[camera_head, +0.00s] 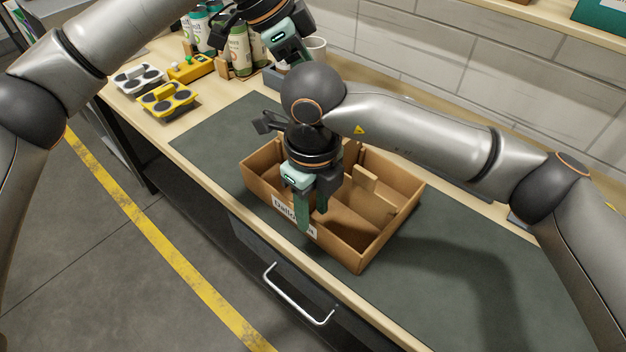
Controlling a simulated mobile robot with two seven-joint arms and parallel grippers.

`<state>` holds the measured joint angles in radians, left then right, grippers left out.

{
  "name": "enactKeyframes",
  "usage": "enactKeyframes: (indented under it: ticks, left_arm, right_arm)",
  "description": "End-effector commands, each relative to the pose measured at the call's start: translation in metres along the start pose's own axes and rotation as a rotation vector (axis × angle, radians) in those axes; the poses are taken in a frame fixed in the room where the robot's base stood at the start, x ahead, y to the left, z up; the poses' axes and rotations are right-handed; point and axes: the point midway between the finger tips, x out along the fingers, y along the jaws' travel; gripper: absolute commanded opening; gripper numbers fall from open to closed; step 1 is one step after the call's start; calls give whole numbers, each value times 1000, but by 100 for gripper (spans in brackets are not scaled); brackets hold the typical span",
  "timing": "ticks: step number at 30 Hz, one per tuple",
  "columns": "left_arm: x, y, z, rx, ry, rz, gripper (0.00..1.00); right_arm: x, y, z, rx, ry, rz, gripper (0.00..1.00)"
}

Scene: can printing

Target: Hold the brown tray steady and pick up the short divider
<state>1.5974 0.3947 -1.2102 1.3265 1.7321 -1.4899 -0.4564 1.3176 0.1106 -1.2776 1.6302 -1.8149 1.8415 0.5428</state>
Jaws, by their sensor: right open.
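The brown tray (377,247) sits on the dark mat, with a white label on its front wall. Brown dividers stand inside it; a short divider piece (366,183) shows toward its right side, and another upright piece is partly hidden behind my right gripper. My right gripper (313,219) is open, pointing down over the tray's left front part, its green fingers near the labelled wall. I cannot tell whether they touch it. My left gripper (292,54) is at the back of the bench, away from the tray, its fingertips largely hidden or unclear.
Several bottles (238,50) stand at the back left, with a white cup (315,48) nearby. A yellow holder (166,98) and a white holder (138,77) lie at the left. The mat (470,245) is clear right of the tray. A wall runs behind.

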Motion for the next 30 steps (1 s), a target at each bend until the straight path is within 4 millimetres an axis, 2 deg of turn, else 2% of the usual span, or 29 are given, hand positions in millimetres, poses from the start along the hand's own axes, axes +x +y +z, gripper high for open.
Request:
enactKeyframes:
  ticks: [3, 9, 21, 30]
  left_arm:
    - [0, 0, 0, 0, 0, -1, 50]
    - [0, 0, 0, 0, 0, -1, 50]
    - [0, 0, 0, 0, 0, -1, 50]
    - [0, 0, 0, 0, 0, -2, 50]
  right_arm:
    - [22, 0, -1, 1, 2, 2, 41]
    - [44, 0, 0, 1, 1, 1, 41]
    - [51, 0, 0, 1, 0, -1, 41]
    - [51, 0, 0, 0, 0, -1, 9]
